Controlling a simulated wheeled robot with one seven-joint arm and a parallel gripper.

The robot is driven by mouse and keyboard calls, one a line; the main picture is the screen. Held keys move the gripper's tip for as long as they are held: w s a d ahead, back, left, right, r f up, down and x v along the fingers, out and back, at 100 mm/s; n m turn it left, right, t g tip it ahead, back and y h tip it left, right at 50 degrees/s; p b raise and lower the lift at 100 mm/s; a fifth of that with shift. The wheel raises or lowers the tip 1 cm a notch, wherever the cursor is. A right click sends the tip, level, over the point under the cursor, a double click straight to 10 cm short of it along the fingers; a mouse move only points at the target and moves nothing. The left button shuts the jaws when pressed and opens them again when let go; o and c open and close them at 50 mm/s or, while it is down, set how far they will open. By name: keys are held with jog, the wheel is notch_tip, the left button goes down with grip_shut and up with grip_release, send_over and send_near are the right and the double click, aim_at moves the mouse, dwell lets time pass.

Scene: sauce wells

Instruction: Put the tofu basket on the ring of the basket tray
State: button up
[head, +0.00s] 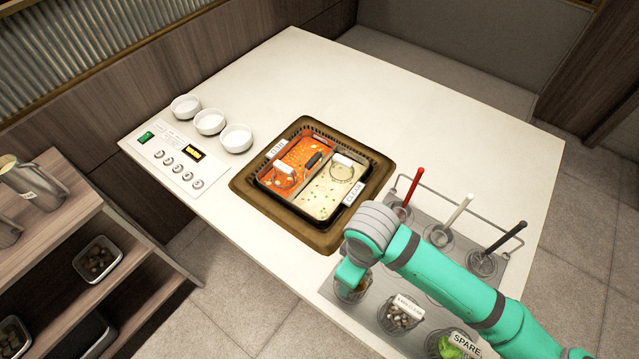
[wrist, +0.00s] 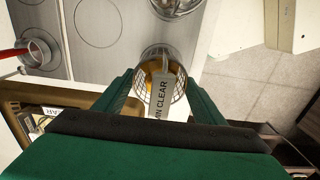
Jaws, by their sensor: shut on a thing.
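My gripper (head: 349,274) is low over the front left part of the grey basket tray (head: 420,270). In the wrist view my gripper (wrist: 160,90) is shut on the tag of a wire basket (wrist: 151,68) with yellow-orange contents, which looks like the tofu basket. The tag reads "...IN CLEAR". In the head view this basket (head: 351,292) shows just below my gripper, partly hidden by it. I cannot tell whether it touches the tray. Ring outlines show on the tray (wrist: 70,72) in the wrist view, and one ring (wrist: 97,22) is empty.
A second tagged basket (head: 400,315) and a basket with green contents (head: 452,344) stand along the tray's front. Red, white and black handled ladles sit at its back. A two-part hot pot (head: 250,185) lies to the left, with white bowls (head: 210,122) beyond.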

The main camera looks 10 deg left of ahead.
jog(key=shift+a+f, duration=0.15)
jog(key=shift+f, duration=0.2)
jog(key=shift+s, duration=0.1)
jog(key=shift+f, duration=0.4)
dwell(0.4)
jog(key=o, duration=1.6)
jog(key=shift+r, duration=0.15)
jog(key=shift+r, duration=5.35)
